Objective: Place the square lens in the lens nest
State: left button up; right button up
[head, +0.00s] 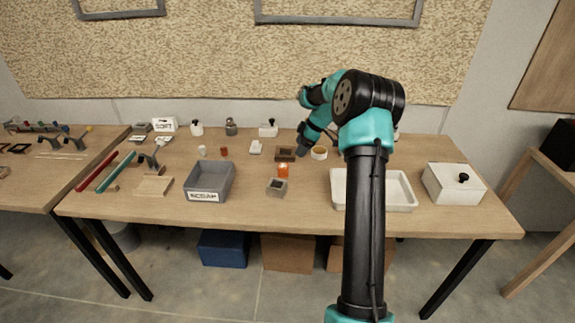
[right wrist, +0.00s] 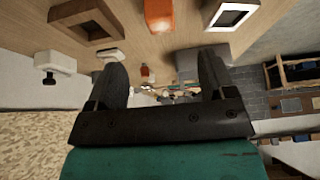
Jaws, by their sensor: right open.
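A small orange block (head: 283,170), which looks like the square lens, sits mid-table and shows at the top of the right wrist view (right wrist: 159,17). Behind it is a brown square frame with a recess (head: 285,154), which looks like the lens nest; it shows at upper left in the right wrist view (right wrist: 88,22), and its recess looks empty. My right gripper (right wrist: 163,72) is open with nothing between its fingers. In the head view it is near the frame's right side, partly hidden by my arm. My left gripper is not in view.
A round cup (head: 319,153) stands near my gripper.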

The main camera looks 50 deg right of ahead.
jog(key=w+a+r+m+g, duration=0.1)
jog(key=m+g, duration=0.1)
jog(key=m, duration=0.2)
notch_tip(320, 180, up, 6)
jog(key=m+g+h, duration=0.3)
jog(key=m+h, duration=0.1)
jog(key=m, duration=1)
send_over(283, 166)
jog(key=shift+w+d+r, duration=0.15)
jog(key=shift+d, duration=0.05)
notch_tip(283, 166, down, 12)
jog(key=shift+f, duration=0.15)
jog(key=shift+f, duration=0.1)
jog(key=shift+a+f, duration=0.1)
jog(key=shift+f, duration=2.4)
jog(key=shift+c, duration=0.4)
